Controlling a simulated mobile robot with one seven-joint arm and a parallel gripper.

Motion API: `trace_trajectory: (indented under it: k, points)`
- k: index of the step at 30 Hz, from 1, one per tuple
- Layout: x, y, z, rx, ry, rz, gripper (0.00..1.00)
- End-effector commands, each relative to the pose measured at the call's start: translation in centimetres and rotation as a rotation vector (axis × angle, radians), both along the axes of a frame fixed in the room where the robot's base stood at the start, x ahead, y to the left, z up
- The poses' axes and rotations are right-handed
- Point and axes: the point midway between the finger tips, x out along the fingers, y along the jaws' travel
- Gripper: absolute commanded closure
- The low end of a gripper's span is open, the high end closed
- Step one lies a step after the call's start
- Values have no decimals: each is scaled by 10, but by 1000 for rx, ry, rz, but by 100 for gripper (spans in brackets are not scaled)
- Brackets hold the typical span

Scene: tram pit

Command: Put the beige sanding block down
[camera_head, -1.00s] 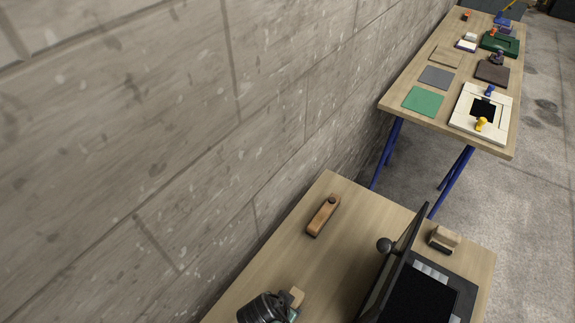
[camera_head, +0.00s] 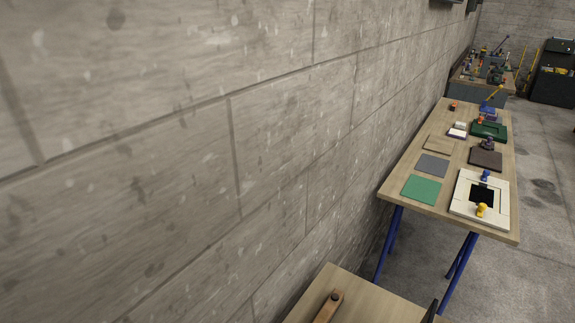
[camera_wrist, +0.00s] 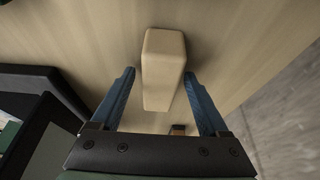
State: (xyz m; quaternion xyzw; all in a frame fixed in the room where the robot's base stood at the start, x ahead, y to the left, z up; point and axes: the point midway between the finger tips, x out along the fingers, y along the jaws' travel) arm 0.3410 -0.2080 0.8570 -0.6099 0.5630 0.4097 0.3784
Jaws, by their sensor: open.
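In the wrist view, the beige sanding block (camera_wrist: 163,62) is on the light wood tabletop (camera_wrist: 235,45). My gripper (camera_wrist: 158,75) is open, with one blue finger on each side of the block. Gaps show between the fingers and the block, so it is not clamped. The block's near end reaches back between the fingers. Its underside is hidden. In the head view, neither my gripper nor this block is in view.
A dark piece of equipment (camera_wrist: 45,90) stands left of the gripper. In the head view, a wooden-handled tool (camera_head: 328,305) lies on the near table (camera_head: 375,303). A farther table (camera_head: 402,215) holds coloured plates and frames.

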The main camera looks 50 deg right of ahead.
Motion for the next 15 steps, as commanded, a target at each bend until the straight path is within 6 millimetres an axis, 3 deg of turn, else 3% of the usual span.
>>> trace_trajectory:
  k: [7, 15]
  points:
    - [0, 4, 14, -2, -2, 1, 22]
    - [-1, 22, 57, -2, -4, 2, 22]
